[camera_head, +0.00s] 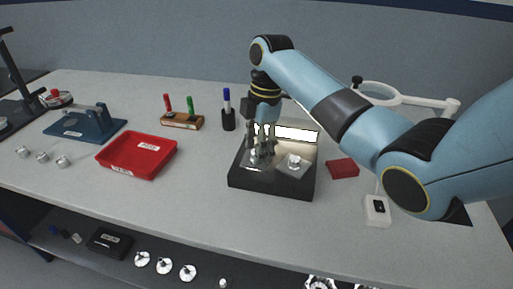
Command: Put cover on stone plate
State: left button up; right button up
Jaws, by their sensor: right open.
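A black open-topped box (270,182) with a bright panel at its back stands right of the table's middle. Inside it, a silver part that looks like a cover (294,162) sits on a pale square at the right. More metal shows at the left of the box, under my right gripper (259,152). That gripper points down into the box with its fingers open; whether it touches the metal I cannot tell. A dark plate, probably the stone plate (18,108), is at the far left, cut by the frame edge, with an upright stand on it. My left gripper is out of view.
A red tray (137,156), a blue plate with a handle (86,124), and small silver parts (42,156) lie at left. A marker block (182,121) and black pen holder (228,122) stand behind. A red block (342,168) is right of the box.

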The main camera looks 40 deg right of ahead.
notch_tip(320, 180, up, 11)
jog(key=d+p, duration=0.1)
jog(key=shift+d+r, duration=0.2)
jog(key=shift+d, duration=0.15)
jog(key=shift+s, duration=0.1)
